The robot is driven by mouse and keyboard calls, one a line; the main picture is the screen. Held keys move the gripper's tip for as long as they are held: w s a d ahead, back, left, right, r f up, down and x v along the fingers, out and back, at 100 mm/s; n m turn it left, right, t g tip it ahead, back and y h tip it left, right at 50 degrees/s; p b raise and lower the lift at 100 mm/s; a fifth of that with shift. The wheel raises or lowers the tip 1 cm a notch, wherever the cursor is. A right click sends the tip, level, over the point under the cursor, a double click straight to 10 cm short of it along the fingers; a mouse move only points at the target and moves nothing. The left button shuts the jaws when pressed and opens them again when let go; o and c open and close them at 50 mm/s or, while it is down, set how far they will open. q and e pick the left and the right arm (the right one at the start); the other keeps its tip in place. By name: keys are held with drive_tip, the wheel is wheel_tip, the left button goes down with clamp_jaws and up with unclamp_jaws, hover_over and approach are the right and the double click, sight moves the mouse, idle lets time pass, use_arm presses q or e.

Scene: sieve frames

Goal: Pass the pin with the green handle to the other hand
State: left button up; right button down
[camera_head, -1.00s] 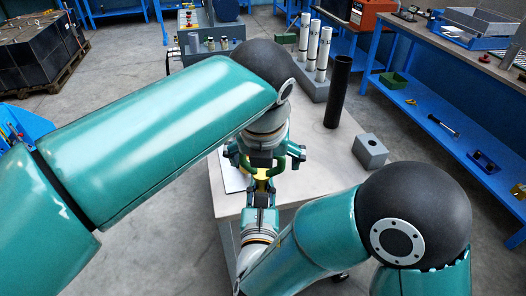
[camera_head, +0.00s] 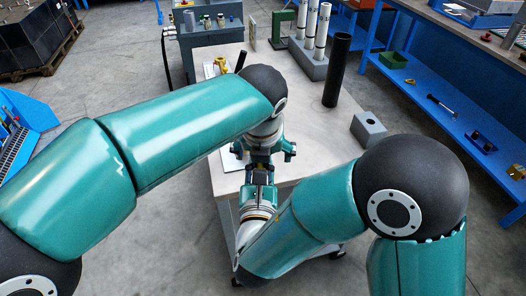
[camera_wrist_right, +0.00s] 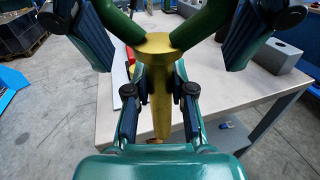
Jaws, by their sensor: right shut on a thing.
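The pin has a green handle with two arms (camera_wrist_right: 205,25) and a brass-yellow shaft (camera_wrist_right: 158,85), upright in the right wrist view. My right gripper (camera_wrist_right: 160,108) is shut on the shaft below the handle. In the head view my left gripper (camera_head: 265,153) comes from above, over my right gripper (camera_head: 260,182). The pin is mostly hidden between them there.
A grey block with a hole (camera_head: 370,130), a black tube (camera_head: 337,70) and a rack of white tubes (camera_head: 322,30) stand to the right and back. A yellow object (camera_head: 221,65) lies at the far left.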

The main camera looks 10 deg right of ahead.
use_arm(q)
drive_tip(key=shift+w+r, duration=0.1)
drive_tip(key=shift+w, duration=0.05)
clamp_jaws()
use_arm(e)
drive_tip(key=shift+a+r, duration=0.1)
use_arm(q)
drive_tip(key=shift+r, duration=0.1)
use_arm(e)
drive_tip(key=c, duration=1.2)
unclamp_jaws()
drive_tip(key=shift+o, duration=1.3)
use_arm(q)
drive_tip(key=shift+d, duration=0.15)
